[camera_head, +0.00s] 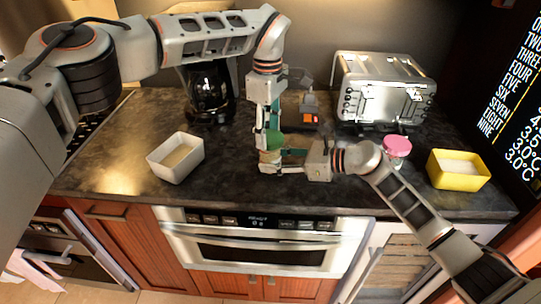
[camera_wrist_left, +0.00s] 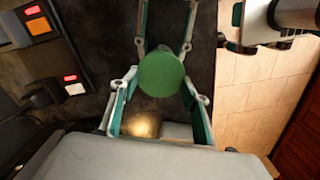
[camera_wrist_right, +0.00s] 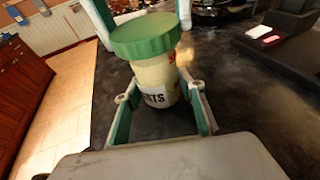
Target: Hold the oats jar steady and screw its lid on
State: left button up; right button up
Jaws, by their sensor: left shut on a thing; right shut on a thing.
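The oats jar (camera_wrist_right: 158,80) is cream with a dark-lettered label and stands upright on the counter. Its green lid (camera_wrist_right: 145,34) sits on its mouth in the right wrist view; whether it is threaded I cannot tell. In the left wrist view the lid (camera_wrist_left: 162,75) is seen from above and hides the jar. My left gripper (camera_head: 268,138) comes down from above and is shut on the lid, a finger on each side. My right gripper (camera_head: 278,158) reaches in low from the right and is shut around the jar's body.
A white bin (camera_head: 163,163) stands at left and a coffee maker (camera_head: 208,95) behind it. A toaster (camera_head: 380,90) is at back right. A pink-lidded jar (camera_head: 396,150) and a yellow bin (camera_head: 470,181) stand at right. The counter's front edge is close to the oats jar.

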pick_arm(q)
jog(key=m, duration=0.6)
jog(key=shift+s+d+f, duration=0.1)
jog(key=shift+s, duration=0.1)
jog(key=m, duration=0.6)
jog(key=shift+m, duration=0.3)
jog(key=o, duration=1.1)
jog(key=shift+o, duration=0.2)
jog(key=shift+w, duration=0.1)
